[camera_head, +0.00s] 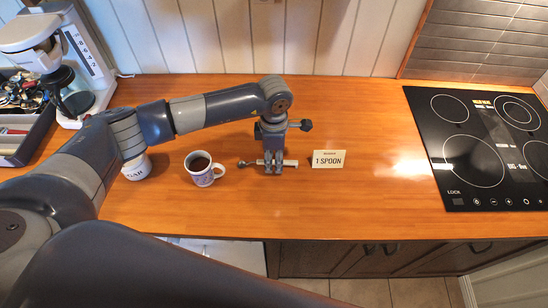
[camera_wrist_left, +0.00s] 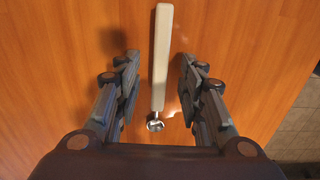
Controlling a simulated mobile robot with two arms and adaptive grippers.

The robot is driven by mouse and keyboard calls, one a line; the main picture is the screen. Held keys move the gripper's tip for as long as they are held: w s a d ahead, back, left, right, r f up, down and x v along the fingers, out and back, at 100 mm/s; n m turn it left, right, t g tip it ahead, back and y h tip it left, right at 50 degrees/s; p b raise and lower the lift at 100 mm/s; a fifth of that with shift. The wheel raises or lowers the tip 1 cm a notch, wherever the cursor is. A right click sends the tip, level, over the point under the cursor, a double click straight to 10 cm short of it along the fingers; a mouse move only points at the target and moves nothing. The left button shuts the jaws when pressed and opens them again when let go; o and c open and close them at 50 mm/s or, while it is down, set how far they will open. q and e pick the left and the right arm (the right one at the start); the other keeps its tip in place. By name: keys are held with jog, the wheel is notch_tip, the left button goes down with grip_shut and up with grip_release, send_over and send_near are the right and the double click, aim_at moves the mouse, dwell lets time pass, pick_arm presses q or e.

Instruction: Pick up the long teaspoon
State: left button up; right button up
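The long teaspoon (camera_head: 291,163) lies flat on the wooden counter, its bowl end to the left and its pale handle to the right in the head view. In the left wrist view the teaspoon (camera_wrist_left: 161,50) runs lengthwise between the fingers, with its small metal bowl nearest the wrist. My left gripper (camera_head: 273,170) points down over the spoon. In the wrist view the left gripper (camera_wrist_left: 159,59) is open, with a finger on each side of the handle and gaps between. My right gripper is not in view.
A mug of dark coffee (camera_head: 202,176) stands left of the spoon, with a sugar pot (camera_head: 137,170) beyond it. A "1 SPOON" card (camera_head: 328,159) stands close on the right. A utensil tray (camera_head: 32,146), coffee maker (camera_head: 88,60) and black hob (camera_head: 474,185) are farther out.

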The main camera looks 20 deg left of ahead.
pick_arm(q)
jog(key=shift+f, duration=0.5)
grip_shut()
jog(key=shift+r, duration=0.1)
